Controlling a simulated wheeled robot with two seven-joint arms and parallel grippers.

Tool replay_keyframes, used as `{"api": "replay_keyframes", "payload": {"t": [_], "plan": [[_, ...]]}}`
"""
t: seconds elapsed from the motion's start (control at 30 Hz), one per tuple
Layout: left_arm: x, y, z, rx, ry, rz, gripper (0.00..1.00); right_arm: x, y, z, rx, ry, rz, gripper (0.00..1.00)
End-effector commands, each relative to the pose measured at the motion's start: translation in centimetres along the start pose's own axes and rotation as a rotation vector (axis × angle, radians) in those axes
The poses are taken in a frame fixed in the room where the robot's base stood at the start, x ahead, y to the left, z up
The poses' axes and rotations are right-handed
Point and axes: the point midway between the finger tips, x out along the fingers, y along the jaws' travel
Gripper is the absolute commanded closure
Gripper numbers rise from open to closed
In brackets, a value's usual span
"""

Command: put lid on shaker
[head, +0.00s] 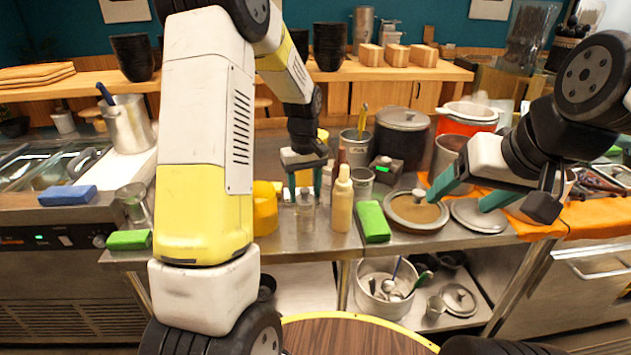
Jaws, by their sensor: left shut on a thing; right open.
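A small clear shaker (305,216) stands upright on the steel counter, left of the cream bottle. My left gripper (305,188) reaches down right over the shaker's top, one green finger on each side. It is shut on a small greyish piece that looks like the shaker lid (305,195). The lid is small and partly hidden, and I cannot tell whether it rests on the shaker's rim. My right gripper (468,193) is open and empty, with its green fingers apart above the round pan lids at the right.
A cream bottle (342,204) and green sponge (373,222) stand close right of the shaker. A yellow container (264,208) is at its left. A glass-topped pan lid (416,212) and a metal lid (480,214) lie under my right gripper. Little counter is free.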

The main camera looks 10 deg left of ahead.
Motion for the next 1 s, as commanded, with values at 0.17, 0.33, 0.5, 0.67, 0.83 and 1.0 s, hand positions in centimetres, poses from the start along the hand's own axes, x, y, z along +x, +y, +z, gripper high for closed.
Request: {"api": "replay_keyframes", "payload": {"t": [0.17,0.33,0.5,0.67,0.83,1.0], "plan": [[0.13,-0.01,0.0,0.0,0.0,0.0,0.65,0.0,0.0,0.0,0.0,0.0,0.0,0.28],[0.12,-0.01,0.0,0.0,0.0,0.0,0.27,0.0,0.0,0.0,0.0,0.0,0.0,0.28],[0.12,-0.01,0.0,0.0,0.0,0.0,0.23,0.0,0.0,0.0,0.0,0.0,0.0,0.28],[0.12,-0.01,-0.01,0.0,0.0,0.0,0.07,0.0,0.0,0.0,0.0,0.0,0.0,0.28],[0.12,-0.01,-0.01,0.0,0.0,0.0,0.01,0.0,0.0,0.0,0.0,0.0,0.0,0.28],[0.08,-0.01,-0.01,0.0,0.0,0.0,0.01,0.0,0.0,0.0,0.0,0.0,0.0,0.28]]}}
